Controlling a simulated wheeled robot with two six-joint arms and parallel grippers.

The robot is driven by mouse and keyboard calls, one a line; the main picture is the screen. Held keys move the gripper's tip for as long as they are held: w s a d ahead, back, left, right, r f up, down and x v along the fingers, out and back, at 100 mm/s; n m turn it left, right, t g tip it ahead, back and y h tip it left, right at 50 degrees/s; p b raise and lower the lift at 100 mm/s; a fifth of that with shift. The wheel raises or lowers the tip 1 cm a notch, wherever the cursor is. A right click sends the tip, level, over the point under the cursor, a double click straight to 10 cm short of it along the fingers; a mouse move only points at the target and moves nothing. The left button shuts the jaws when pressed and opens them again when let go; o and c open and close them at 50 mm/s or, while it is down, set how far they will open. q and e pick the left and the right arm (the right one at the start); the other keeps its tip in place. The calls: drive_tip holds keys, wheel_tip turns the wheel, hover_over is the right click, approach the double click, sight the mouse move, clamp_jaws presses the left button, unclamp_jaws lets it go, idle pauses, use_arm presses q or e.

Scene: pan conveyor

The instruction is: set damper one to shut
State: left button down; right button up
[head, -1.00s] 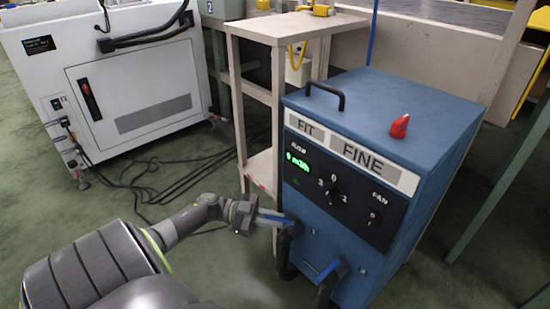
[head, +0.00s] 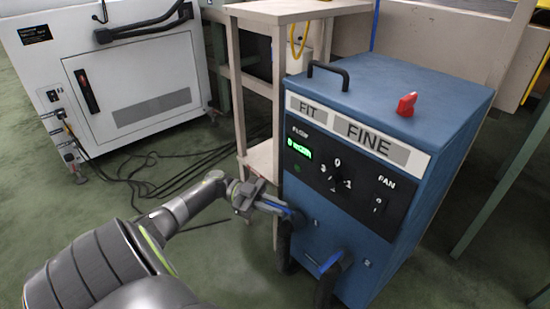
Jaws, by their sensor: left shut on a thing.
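Damper one is the blue lever (head: 272,206) at the upper black hose (head: 284,245), beside the label 1 on the blue cabinet's (head: 350,225) front. My left gripper (head: 274,207) reaches it from the left and is shut on its outer part. The lever sticks out to the left, its outer end slightly higher than its hose end. The jaws hide part of it. A second blue lever (head: 329,262) sits at the lower black hose (head: 325,285), beside the label 2, apart from the gripper. My right gripper is not in view.
The cabinet has a black panel (head: 350,197) with a green display and dials, plus a red piece (head: 406,104) and a black handle (head: 328,72) on top. A beige table (head: 290,10) stands behind. Black cables lie on the floor at a white machine (head: 130,80).

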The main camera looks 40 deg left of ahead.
use_arm(q)
drive_tip(key=shift+f, duration=0.1)
idle(0.4)
drive_tip(key=c, duration=1.5)
unclamp_jaws()
drive_tip(key=shift+o, duration=0.2)
